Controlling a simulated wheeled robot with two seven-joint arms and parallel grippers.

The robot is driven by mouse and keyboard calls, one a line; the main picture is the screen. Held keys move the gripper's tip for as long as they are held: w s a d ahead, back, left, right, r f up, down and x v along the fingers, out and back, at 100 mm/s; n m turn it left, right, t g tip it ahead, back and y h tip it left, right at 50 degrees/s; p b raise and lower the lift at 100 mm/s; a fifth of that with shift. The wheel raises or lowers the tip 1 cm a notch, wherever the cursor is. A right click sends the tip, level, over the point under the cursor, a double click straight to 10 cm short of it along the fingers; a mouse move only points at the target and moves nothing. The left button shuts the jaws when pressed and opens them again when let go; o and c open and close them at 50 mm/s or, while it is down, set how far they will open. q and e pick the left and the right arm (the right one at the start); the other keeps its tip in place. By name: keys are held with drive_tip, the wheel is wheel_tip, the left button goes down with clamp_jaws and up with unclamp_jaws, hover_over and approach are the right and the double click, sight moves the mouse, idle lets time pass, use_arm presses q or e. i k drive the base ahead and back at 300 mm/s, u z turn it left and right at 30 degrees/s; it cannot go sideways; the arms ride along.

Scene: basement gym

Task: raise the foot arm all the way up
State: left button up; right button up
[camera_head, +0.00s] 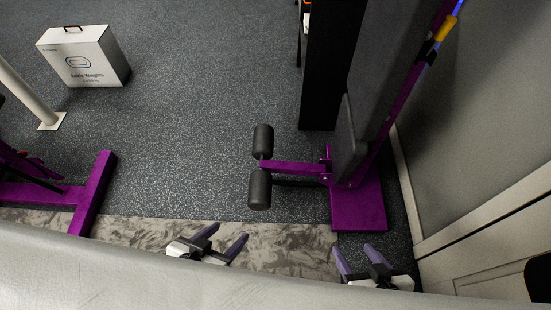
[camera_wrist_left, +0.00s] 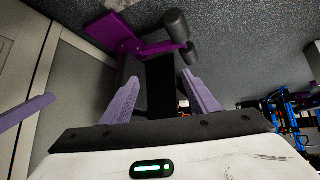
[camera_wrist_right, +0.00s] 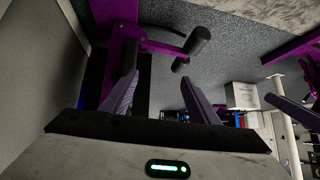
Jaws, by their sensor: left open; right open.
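The foot arm (camera_head: 292,168) is a purple bar with two black foam rollers, a far one (camera_head: 263,141) and a near one (camera_head: 260,190). It sticks out leftward, low down, from a purple bench frame with a black pad (camera_head: 350,140). In the left wrist view the foot arm (camera_wrist_left: 158,48) and rollers show beyond the fingers; the right wrist view also shows the foot arm (camera_wrist_right: 160,47). My left gripper (camera_head: 229,234) is open and empty, nearer than the rollers and slightly left. My right gripper (camera_head: 354,249) is open and empty, in front of the purple base plate (camera_head: 360,212). Neither touches the foot arm.
A white box (camera_head: 84,57) stands at the back left. Another purple machine frame (camera_head: 90,195) and a white post (camera_head: 28,95) are at the left. A grey wall (camera_head: 480,120) closes the right side. Speckled floor (camera_head: 200,110) is clear left of the rollers.

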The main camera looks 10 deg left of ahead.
sight(260, 188)
drive_tip(key=z, duration=3.9)
drive_tip(key=k, duration=2.25)
drive_tip(key=u, duration=1.4)
drive_tip(key=i, duration=0.5)
drive_tip(key=z, duration=0.15)
